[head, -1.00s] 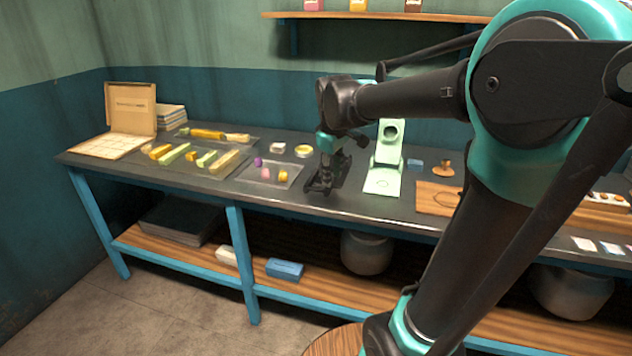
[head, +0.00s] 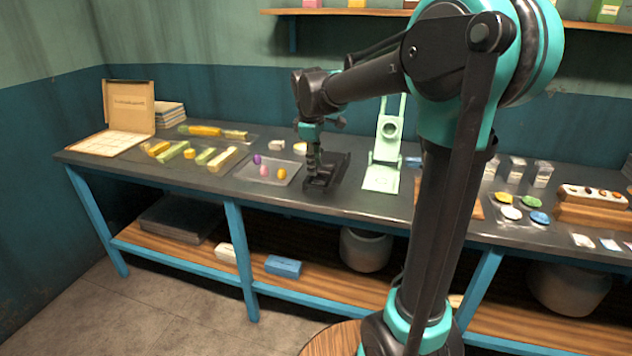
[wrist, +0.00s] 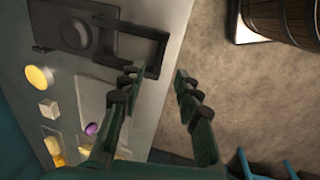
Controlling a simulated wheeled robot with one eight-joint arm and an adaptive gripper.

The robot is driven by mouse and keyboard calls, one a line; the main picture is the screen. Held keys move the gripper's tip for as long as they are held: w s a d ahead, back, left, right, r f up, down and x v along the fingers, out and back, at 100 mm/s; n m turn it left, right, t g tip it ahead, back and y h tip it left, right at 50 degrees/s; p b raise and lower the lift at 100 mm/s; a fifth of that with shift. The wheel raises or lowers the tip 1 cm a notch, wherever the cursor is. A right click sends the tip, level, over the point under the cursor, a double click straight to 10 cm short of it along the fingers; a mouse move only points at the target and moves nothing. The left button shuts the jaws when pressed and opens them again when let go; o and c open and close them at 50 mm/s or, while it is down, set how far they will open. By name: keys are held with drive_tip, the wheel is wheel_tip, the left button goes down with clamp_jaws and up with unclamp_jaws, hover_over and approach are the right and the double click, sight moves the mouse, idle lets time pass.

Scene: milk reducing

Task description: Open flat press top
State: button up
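A dark press (head: 336,166) stands near the front edge of the bench, right of a clear tray with small coloured pieces. In the wrist view the press (wrist: 88,34) shows a flat plate with a round part and a bar-like frame on its right. I cannot tell whether its top is raised. My gripper (head: 313,172) points down at the left side of the press, partly covering it. In the wrist view my gripper (wrist: 159,72) is open and empty, its fingertips apart, beside the frame's lower end. Contact cannot be told.
A pale green press (head: 381,178) with an upright back part stands to the right. The clear tray (head: 243,174), coloured bars (head: 172,153) and an open box (head: 130,118) lie left. A shelf (head: 590,24) hangs above. The floor before the bench is clear.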

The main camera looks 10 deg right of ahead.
sight(316, 186)
drive_tip(key=f, duration=0.2)
drive_tip(key=w+f, duration=0.1)
drive_tip(key=f, duration=0.4)
drive_tip(key=shift+w+d+f, duration=0.15)
drive_tip(key=shift+d, duration=0.15)
clamp_jaws()
